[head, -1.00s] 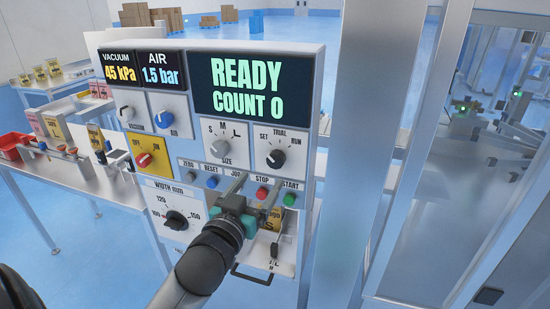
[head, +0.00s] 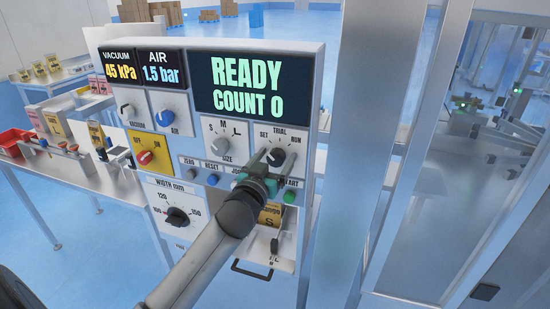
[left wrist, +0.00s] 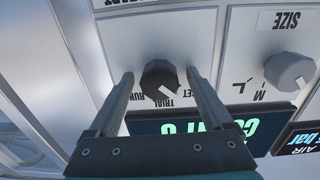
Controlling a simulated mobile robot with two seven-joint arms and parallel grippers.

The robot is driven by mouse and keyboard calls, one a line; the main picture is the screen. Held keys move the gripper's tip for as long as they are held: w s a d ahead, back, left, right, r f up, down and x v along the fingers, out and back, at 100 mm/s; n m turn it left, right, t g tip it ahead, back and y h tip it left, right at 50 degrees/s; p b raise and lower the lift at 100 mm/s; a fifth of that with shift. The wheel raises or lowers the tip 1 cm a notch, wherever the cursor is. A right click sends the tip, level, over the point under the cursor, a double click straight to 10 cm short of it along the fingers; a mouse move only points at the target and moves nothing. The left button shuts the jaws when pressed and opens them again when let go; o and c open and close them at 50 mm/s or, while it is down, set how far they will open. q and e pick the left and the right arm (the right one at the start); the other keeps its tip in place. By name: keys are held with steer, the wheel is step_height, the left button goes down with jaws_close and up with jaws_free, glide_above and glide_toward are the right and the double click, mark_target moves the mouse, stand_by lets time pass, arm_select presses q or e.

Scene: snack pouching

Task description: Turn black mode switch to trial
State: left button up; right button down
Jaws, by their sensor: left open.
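The black mode switch (head: 278,156) is a round knob on a white plate marked SET, TRIAL and RUN, below the green READY display. In the left wrist view the knob (left wrist: 160,80) shows upside down, its white pointer line slanting toward the SET side of TRIAL. My left gripper (head: 268,158) is open in front of the plate. Its fingers (left wrist: 160,84) stand on either side of the knob, with a gap visible on both sides. In the head view the gripper covers the buttons below the switch. My right gripper is not in view.
The grey size knob (head: 220,146) is just left of the switch. Red knob (head: 145,157), blue knob (head: 165,118) and width dial (head: 177,217) share the panel. The green start button (head: 289,197) is close below my gripper. A metal post (head: 352,150) stands right of the panel.

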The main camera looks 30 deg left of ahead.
arm_select(q)
steer(key=shift+c, duration=0.3)
jaws_close()
stand_by(0.3)
steer(key=m+p, duration=0.2)
steer(key=m, duration=0.2)
steer(key=m+p, duration=0.2)
steer(key=m, duration=0.2)
steer(key=shift+d, duration=0.1)
stand_by(0.4)
steer(key=shift+f+m, duration=0.1)
steer(key=shift+m, duration=0.4)
steer(key=shift+o, duration=0.3)
jaws_free()
